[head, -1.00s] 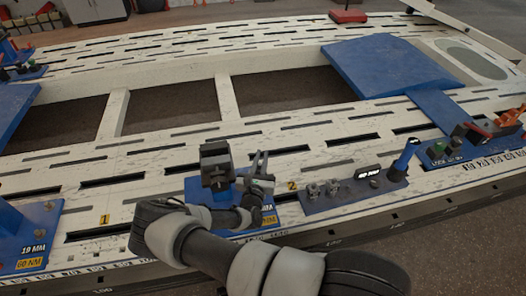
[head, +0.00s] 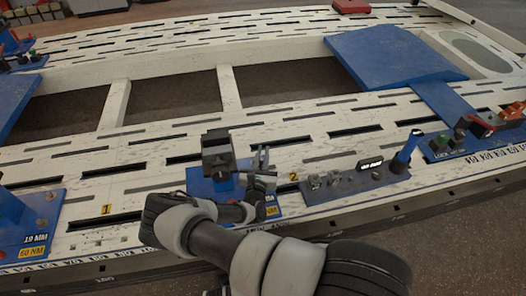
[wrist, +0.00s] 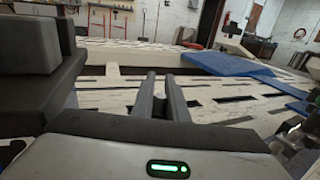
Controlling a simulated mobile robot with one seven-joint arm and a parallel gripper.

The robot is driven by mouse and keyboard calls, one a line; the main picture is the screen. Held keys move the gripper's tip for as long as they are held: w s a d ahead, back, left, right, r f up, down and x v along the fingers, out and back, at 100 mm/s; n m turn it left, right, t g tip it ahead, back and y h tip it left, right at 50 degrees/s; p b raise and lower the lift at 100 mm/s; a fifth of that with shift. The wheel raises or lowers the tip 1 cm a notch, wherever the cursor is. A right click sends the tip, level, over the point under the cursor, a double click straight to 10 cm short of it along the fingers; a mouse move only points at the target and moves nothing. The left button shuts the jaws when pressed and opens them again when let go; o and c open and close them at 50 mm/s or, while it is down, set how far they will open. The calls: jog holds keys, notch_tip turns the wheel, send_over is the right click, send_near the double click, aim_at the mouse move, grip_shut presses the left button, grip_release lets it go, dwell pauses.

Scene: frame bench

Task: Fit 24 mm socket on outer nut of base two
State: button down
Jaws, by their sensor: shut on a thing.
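The blue base plate (head: 200,184) beside the yellow "2" mark carries a tall dark block (head: 217,153) and a yellow torque label. My gripper (head: 261,159) is over the right part of this plate, just right of the block. In the wrist view my two grey fingers (wrist: 161,95) lie close together, pointing away across the bench, with the dark block (wrist: 30,75) close at left. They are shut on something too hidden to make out. My wrist and arm cover much of the plate's right side, and its outer nut cannot be made out.
Another blue base (head: 45,215) labelled 19 MM is at left. A blue panel (head: 395,58) lies behind, and a control plate (head: 440,150) is far right.

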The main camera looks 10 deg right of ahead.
notch_tip(320, 180, down, 3)
jog(key=shift+r+b, duration=0.1)
jog(key=shift+b, duration=0.7)
jog(key=shift+p, duration=0.6)
dwell(1.0)
jog(key=shift+f+b, duration=1.35)
jog(key=shift+f, duration=0.65)
jog(key=c, duration=1.7)
grip_release()
jog(key=shift+o, duration=0.2)
jog(key=shift+s, duration=0.15)
jog(key=p+v, duration=0.3)
jog(key=v, duration=1.4)
jog(key=shift+p, duration=0.4)
jog(key=shift+r, duration=0.15)
